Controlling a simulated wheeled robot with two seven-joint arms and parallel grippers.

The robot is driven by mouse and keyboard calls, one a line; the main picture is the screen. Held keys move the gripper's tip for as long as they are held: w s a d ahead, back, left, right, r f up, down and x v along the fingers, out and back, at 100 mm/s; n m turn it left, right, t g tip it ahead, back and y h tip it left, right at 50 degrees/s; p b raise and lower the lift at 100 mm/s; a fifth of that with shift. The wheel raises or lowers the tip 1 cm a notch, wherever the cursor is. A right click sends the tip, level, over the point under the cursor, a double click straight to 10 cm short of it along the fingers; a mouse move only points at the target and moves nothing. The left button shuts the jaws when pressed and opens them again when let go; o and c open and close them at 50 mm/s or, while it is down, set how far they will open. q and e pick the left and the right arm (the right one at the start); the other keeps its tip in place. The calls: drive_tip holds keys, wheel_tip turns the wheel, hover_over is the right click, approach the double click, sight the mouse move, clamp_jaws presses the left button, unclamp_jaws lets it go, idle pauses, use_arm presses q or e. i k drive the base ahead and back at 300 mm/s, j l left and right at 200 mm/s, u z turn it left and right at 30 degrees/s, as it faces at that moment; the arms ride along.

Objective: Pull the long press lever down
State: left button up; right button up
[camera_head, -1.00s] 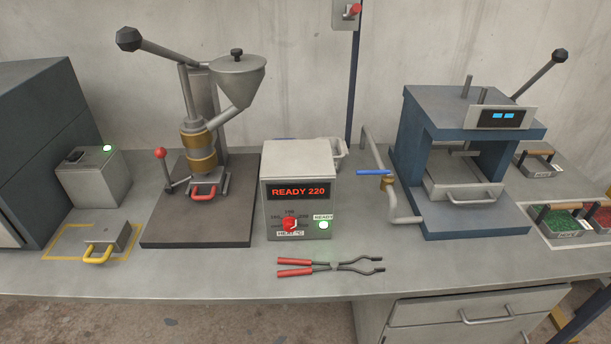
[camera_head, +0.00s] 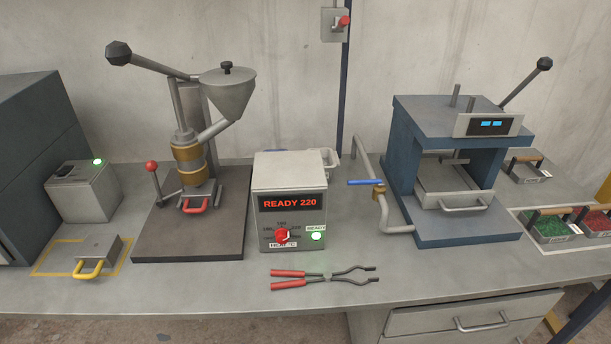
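A long grey lever (camera_head: 152,60) with a black knob (camera_head: 118,53) slants up to the left from the top of the injection press (camera_head: 187,145) on the left of the bench. The press has a grey hopper (camera_head: 228,95), brass bands and a dark base plate. A shorter lever with a red ball (camera_head: 152,166) stands at its left. A second long lever with a black knob (camera_head: 544,64) slants up to the right behind the blue press (camera_head: 460,118) on the right. Neither gripper is in view.
A control box (camera_head: 290,202) reading READY 220 stands mid-bench. Red-handled tongs (camera_head: 325,278) lie before it. A pipe with a blue-handled valve (camera_head: 372,183) stands left of the blue press. A yellow-handled block (camera_head: 98,250) sits at the left. The front bench strip is mostly clear.

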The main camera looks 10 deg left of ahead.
sight(117, 52)
drive_tip(key=u, duration=1.25)
